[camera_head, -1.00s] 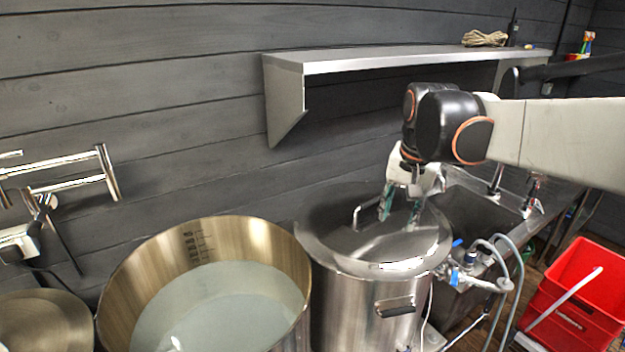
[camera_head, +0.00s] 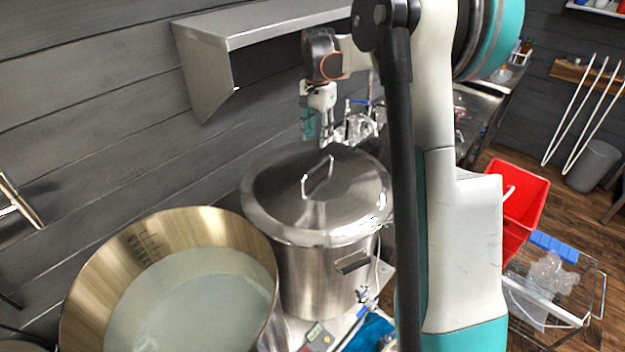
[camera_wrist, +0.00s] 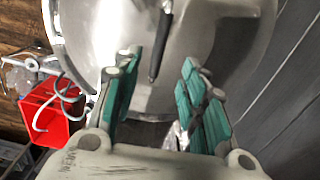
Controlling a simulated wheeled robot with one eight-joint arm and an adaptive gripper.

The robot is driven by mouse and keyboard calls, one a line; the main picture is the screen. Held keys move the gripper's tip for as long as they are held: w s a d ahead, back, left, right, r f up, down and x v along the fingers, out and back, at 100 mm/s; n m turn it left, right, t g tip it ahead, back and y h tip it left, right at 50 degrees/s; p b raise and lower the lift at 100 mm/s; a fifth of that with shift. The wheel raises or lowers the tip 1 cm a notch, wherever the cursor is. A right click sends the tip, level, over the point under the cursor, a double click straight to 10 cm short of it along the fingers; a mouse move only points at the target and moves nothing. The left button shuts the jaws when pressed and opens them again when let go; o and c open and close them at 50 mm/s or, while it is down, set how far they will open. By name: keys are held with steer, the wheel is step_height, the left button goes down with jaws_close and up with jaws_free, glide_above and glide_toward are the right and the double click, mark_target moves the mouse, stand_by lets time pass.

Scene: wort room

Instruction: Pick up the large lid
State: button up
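The large lid (camera_head: 270,185) is a round, shiny steel disc with a raised bar handle (camera_head: 318,178). It lies on a tall steel pot (camera_head: 318,280). My gripper (camera_head: 318,128) is beyond the lid's far edge in the head view, apart from the handle. In the wrist view, the teal fingers of my gripper (camera_wrist: 160,90) are spread with nothing between them. The lid (camera_wrist: 100,30) fills the upper part there, and its handle (camera_wrist: 161,45) shows dark ahead of the fingers, roughly lined up with the gap.
An open vat of pale liquid (camera_head: 240,222) stands left of the pot. A wall shelf (camera_head: 265,32) is above and behind. A red crate (camera_head: 520,205) and a wire rack (camera_head: 585,320) stand at right. My own arm blocks the middle right of the head view.

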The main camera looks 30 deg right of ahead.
mark_target(318, 163)
step_height(318, 163, down, 7)
steer(key=shift+f, duration=0.1)
steer(key=f, duration=0.4)
steer(key=shift+w+d+f, duration=0.1)
steer(key=shift+d+f, duration=0.1)
steer(key=shift+f, duration=0.35)
steer(key=shift+f+b, duration=0.2)
steer(key=shift+b, duration=0.15)
stand_by(0.4)
jaws_close()
